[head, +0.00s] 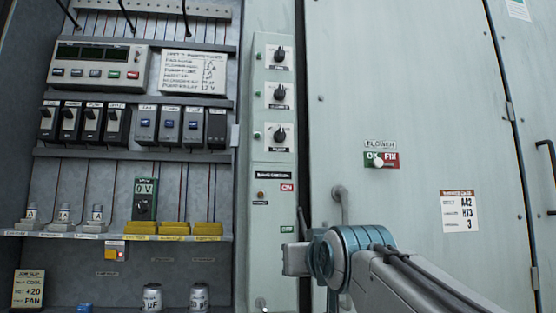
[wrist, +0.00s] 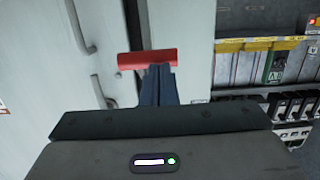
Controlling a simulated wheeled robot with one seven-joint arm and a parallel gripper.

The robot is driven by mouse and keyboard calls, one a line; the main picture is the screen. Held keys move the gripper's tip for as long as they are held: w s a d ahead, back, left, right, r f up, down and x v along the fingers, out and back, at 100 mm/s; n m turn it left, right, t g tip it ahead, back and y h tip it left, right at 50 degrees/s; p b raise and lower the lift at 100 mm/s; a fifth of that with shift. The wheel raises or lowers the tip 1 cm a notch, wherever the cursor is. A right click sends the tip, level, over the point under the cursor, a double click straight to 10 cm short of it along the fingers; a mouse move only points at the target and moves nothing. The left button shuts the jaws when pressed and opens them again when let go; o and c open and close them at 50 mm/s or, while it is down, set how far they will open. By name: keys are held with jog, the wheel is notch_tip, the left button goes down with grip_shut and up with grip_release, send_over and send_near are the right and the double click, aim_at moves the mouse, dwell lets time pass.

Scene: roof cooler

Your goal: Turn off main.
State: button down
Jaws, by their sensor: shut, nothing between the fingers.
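The grey control strip (head: 271,150) stands between the open-faced cabinet and the large door. It has a black label (head: 274,174) too small to read, a red ON tag (head: 287,187) and a green tag (head: 287,229) below it. A small orange lamp or button (head: 261,195) sits left of the ON tag. In the wrist view, which looks upside down, a red bar (wrist: 147,59) lies at the tips of my gripper (wrist: 159,70). The gripper's dark fingers are together and empty; I cannot tell whether they touch the bar. In the head view the fingers are hidden behind my arm.
Three black knobs (head: 280,94) sit higher on the strip. The cabinet at left holds breakers (head: 90,123), yellow blocks (head: 174,229) and an orange button (head: 115,253). The pale door at right carries a blower switch (head: 380,160) and a handle (head: 341,200) close to my arm.

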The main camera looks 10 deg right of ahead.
jog(key=shift+w+f+b, duration=0.25)
jog(key=shift+f+b, duration=0.3)
jog(key=shift+b, duration=0.05)
dwell(0.3)
